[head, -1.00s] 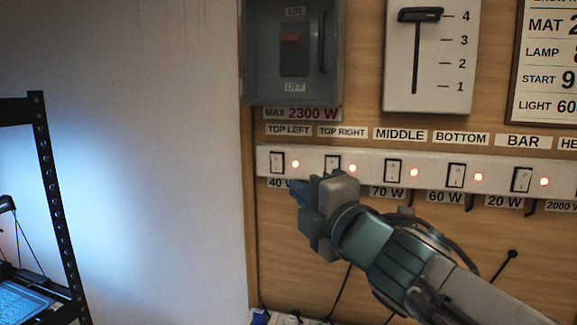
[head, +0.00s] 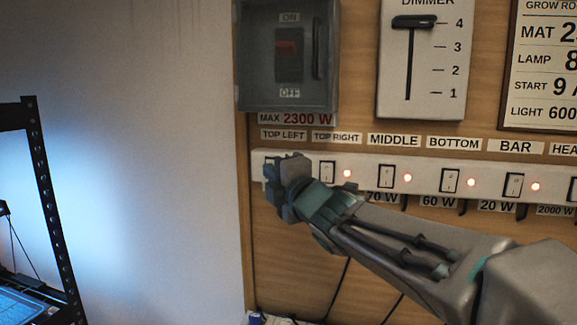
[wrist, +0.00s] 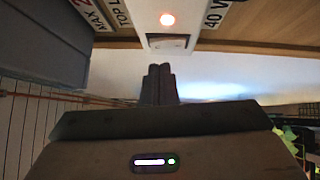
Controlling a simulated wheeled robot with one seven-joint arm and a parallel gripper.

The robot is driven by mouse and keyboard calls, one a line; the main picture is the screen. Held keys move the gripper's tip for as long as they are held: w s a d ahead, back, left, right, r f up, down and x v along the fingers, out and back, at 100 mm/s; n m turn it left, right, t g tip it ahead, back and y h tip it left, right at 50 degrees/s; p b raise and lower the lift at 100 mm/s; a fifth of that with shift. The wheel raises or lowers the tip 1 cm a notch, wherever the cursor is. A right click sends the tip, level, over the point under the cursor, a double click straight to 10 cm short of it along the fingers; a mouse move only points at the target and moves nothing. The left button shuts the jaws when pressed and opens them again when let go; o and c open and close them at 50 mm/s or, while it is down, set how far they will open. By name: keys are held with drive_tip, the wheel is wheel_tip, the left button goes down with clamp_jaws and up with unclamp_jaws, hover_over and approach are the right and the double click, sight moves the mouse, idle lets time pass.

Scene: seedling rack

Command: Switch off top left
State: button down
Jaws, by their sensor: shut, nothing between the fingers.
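The top left switch sits under the TOP LEFT label (head: 283,135) at the left end of the white switch strip (head: 447,160). In the head view my gripper (head: 272,172) covers most of this switch and its lamp. In the wrist view the switch (wrist: 170,42) shows just beyond my fingertips, and its red lamp (wrist: 167,19) is lit. My gripper (wrist: 158,68) is shut and empty, its fingers pointing at the switch. I cannot tell whether the fingertips touch it.
The top right switch (head: 327,171) stands just right of my gripper, with its lamp (head: 347,174) lit. Several more switches with lit lamps continue rightward. A breaker box (head: 289,55) hangs above, a dimmer (head: 422,60) to its right. A black rack (head: 48,200) stands at left.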

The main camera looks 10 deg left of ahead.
drive_tip(key=shift+w+d, duration=0.1)
drive_tip(key=shift+w, duration=0.65)
drive_tip(key=shift+r, duration=0.1)
drive_tip(key=shift+w+d+r, duration=0.1)
drive_tip(key=shift+w+r, duration=0.05)
drive_tip(key=shift+w, duration=0.1)
drive_tip(key=shift+s, duration=0.1)
drive_tip(key=s+d+r, duration=0.1)
drive_tip(key=s+d, duration=0.4)
drive_tip(key=s, duration=0.6)
drive_tip(key=shift+s+d+r, duration=0.15)
drive_tip(key=shift+s, duration=0.25)
